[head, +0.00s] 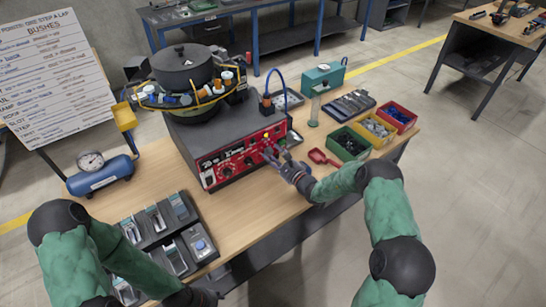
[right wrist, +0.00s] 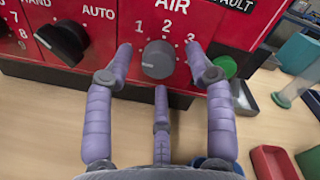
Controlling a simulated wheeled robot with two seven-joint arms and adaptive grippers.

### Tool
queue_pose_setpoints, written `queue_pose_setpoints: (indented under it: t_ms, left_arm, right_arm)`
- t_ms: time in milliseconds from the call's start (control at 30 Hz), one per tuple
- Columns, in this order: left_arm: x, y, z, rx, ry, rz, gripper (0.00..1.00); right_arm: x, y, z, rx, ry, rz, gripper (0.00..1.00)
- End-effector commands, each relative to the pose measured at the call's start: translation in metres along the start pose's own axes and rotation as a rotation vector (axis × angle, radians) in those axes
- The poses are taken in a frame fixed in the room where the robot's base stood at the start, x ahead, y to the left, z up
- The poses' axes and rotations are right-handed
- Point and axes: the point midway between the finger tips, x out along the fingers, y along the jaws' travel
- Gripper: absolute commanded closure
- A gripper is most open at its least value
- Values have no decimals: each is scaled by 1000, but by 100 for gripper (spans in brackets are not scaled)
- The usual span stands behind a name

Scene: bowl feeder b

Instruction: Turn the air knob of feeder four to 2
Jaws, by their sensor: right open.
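The air knob (right wrist: 158,59) is a round grey knob on the red front panel (right wrist: 215,25), under the word AIR and the numbers 1, 2 and 3. I cannot tell for sure which number it points at. My right gripper (right wrist: 160,62) is open, with two purple fingers on either side of the knob and a third below it; no finger clearly touches it. In the head view my right gripper (head: 273,156) is at the right part of the feeder's panel (head: 232,160) and hides the knob. My left gripper (head: 205,298) is at the bottom edge, barely visible.
A green button (right wrist: 224,67) is close by the right finger, and a black knob (right wrist: 62,40) is to the left. A red scoop (head: 322,157) and green, yellow and red bins (head: 348,143) stand right of the feeder. A dark tray (head: 150,248) lies front left.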

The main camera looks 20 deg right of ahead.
Motion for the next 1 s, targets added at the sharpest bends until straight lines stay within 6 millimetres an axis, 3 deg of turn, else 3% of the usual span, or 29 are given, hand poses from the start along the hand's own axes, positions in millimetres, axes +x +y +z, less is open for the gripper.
queue_pose_setpoints:
  t_ms: [367,567,1000]
  left_arm:
    - [1,0,0,0,0,0,60]
    - [1,0,0,0,0,0,60]
    - [0,0,0,0,0,0,60]
  right_arm:
    - [5,0,0,0,0,1,45]
    - [5,0,0,1,0,0,100]
    - [5,0,-1,44,0,-1,100]
